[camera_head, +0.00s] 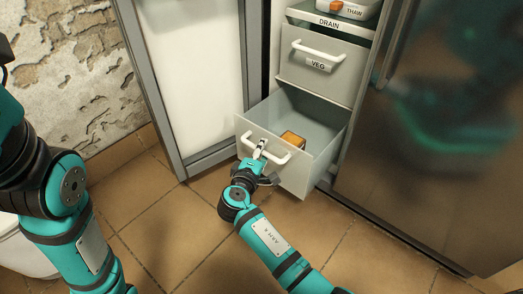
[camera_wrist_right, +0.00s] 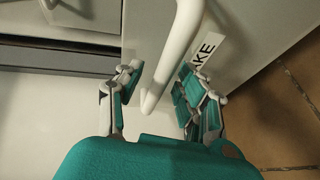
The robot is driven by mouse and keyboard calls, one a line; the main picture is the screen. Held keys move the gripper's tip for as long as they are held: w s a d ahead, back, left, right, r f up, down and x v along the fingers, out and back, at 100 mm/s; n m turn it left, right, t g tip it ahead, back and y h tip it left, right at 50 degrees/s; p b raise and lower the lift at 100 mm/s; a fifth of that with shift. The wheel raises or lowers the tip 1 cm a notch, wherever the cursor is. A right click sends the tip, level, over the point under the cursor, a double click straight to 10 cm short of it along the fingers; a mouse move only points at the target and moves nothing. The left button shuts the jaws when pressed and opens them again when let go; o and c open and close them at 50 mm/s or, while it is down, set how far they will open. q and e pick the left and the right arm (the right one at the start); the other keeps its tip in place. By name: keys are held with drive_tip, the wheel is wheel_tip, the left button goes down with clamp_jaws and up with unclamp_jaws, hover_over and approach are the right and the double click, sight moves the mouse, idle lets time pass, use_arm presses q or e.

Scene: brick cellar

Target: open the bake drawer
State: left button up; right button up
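The bottom drawer (camera_head: 298,180) of the cabinet is pulled well out. In the right wrist view its front carries a partly hidden label (camera_wrist_right: 207,52) that reads "AKE". Its white bar handle (camera_head: 283,159) also shows in the wrist view (camera_wrist_right: 172,62). My right gripper (camera_head: 261,149) is at this handle. In the wrist view its fingers (camera_wrist_right: 160,88) stand apart on either side of the bar, with visible gaps, so it looks open around the handle. My left arm shows at the left of the head view, but its gripper is out of view.
An orange-brown block (camera_head: 292,139) lies inside the open drawer. Above it is a closed drawer marked VEG (camera_head: 318,66), then a DRAIN shelf (camera_head: 329,22) and a THAW tray (camera_head: 353,11). An open door (camera_head: 190,70) stands left, a steel panel (camera_head: 420,170) right. Tiled floor (camera_head: 165,225) is clear in front.

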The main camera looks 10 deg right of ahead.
drive_tip(key=v, duration=0.7)
drive_tip(key=shift+s+a, duration=0.3)
